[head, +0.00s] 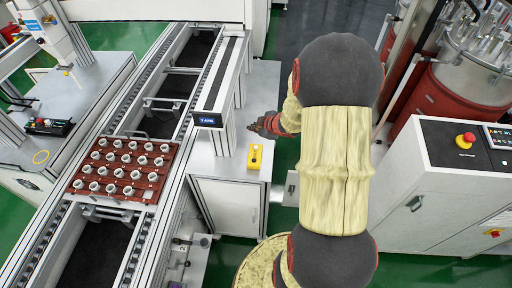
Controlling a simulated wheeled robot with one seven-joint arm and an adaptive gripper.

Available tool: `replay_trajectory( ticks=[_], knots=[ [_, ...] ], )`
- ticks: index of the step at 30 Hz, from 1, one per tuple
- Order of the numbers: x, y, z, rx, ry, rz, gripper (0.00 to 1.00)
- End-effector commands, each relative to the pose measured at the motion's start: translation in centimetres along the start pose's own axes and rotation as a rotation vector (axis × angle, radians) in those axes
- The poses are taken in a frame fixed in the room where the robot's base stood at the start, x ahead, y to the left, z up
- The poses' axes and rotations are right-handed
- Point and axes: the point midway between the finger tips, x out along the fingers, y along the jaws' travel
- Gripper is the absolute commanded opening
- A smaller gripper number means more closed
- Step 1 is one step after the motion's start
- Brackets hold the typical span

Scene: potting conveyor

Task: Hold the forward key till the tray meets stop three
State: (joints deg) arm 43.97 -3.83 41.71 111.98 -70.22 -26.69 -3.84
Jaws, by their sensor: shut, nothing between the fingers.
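The red-brown tray (146,194) holds several rows of white cups and sits across the rails of the conveyor (150,243). Metal brackets cross the conveyor beyond the tray (165,104) and just in front of it; I cannot tell which is stop three. A small yellow key box (254,158) stands on the grey cabinet right of the conveyor. Its keys are too small to tell apart. My gripper (254,126) is shut and empty, just beyond the key box and seemingly apart from it. My arm hides part of the cabinet's right side.
A long rail housing with a small blue display (207,120) stands between conveyor and key box. A white console with a red stop button (465,140) is at right. Red drums (445,100) stand behind it. A workbench (85,95) is left of the conveyor.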

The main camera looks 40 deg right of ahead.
Motion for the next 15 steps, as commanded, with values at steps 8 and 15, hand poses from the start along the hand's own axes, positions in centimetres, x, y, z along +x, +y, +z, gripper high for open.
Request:
replay_trajectory(
  ticks=[8, 15],
  knots=[
    [1.7, -1.2, 1.2, 0.001, -0.001, 0.000, 0.00],
    [3.7, -2.7, 2.7, 0.001, -0.001, 0.000, 0.00]
  ],
)
